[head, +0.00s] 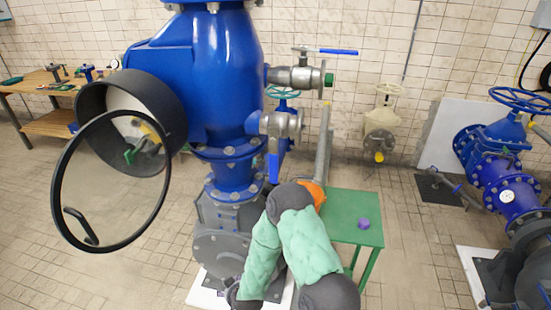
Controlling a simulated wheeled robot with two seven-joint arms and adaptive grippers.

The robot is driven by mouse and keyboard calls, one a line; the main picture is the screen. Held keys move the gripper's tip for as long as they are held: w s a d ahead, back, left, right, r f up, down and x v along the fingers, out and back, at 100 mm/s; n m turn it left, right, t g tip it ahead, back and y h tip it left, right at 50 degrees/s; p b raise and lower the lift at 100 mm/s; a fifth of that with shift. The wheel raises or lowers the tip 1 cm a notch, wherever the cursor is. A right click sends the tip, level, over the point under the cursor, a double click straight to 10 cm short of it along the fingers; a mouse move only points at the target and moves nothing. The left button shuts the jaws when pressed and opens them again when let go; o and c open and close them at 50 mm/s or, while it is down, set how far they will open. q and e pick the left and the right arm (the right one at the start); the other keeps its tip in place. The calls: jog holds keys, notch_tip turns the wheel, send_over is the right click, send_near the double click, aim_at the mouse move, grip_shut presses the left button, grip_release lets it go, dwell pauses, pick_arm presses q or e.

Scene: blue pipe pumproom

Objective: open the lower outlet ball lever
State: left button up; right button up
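The lower outlet ball valve (281,124) is a grey metal fitting on the right side of the big blue vessel (218,75). Its blue lever (273,167) points down, across the line of the short outlet. The lower end of the lever is close to my bent arm in the picture; I cannot tell whether they touch. My arm, with green and dark grey covers, rises from the bottom edge, bends below the lever and runs back down. No gripper fingers show. My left gripper is not in view, and my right gripper is not in view.
An upper valve (297,76) has a blue lever (338,51) pointing right. A round black-rimmed clear cover (64,160) stands open at left. A green table (350,233) with a purple object (363,223) stands right of my arm. Open tiled floor lies farther right.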

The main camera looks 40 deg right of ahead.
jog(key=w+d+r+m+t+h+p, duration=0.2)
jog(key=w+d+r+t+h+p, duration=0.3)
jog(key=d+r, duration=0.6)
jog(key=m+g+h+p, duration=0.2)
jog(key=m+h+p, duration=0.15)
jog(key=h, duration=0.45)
send_near(275, 167)
pick_arm(q)
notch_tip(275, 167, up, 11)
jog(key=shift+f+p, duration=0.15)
jog(key=shift+p, duration=0.25)
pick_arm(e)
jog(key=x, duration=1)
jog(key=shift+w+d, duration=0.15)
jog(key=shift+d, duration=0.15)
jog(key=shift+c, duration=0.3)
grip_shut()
